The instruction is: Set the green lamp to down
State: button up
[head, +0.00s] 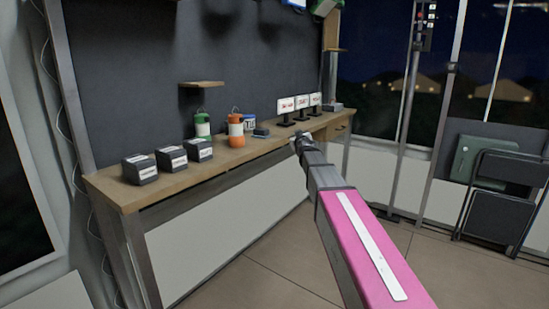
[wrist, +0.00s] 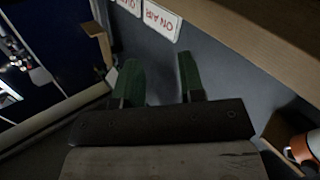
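A green lantern-like lamp (head: 202,125) with a white band stands upright towards the back of the wooden bench, left of an orange one (head: 236,130). Another green fixture (head: 325,7) hangs at the top edge, partly cut off. I cannot tell from the picture which is the task's green lamp. My gripper (head: 303,138) is over the right part of the bench, near the small signs and apart from both green things. In the wrist view its two dark green fingers (wrist: 160,83) stand apart with nothing between them.
The bench (head: 250,150) carries several dark labelled boxes (head: 172,158) at left and small white signs (head: 301,103) at right. A small shelf (head: 201,84) sticks out from the dark wall. Folded chairs (head: 497,195) lean at right. The floor before the bench is clear.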

jog(key=s+d+f+m+g, duration=0.1)
jog(key=s+f+g, duration=0.2)
jog(key=s+f, duration=0.35)
jog(key=s+d+f+g, duration=0.2)
jog(key=s+f+g, duration=0.15)
jog(key=f, duration=0.65)
jog(key=s+d+f+m+g, duration=0.1)
jog(key=s+f+g, duration=0.1)
jog(key=s+f, duration=0.55)
jog(key=s+d+f+m+g+h, duration=0.1)
jog(key=s+f+g, duration=0.3)
jog(key=s+f, duration=0.4)
jog(key=s+d+f+m+g, duration=0.1)
jog(key=s+d+f+g, duration=0.2)
jog(key=s, duration=1.2)
notch_tip(320, 180, down, 5)
jog(key=shift+s+r+m+g+h, duration=0.15)
jog(key=shift+m+g+h, duration=0.2)
jog(key=shift+g, duration=0.9)
jog(key=shift+d, duration=0.15)
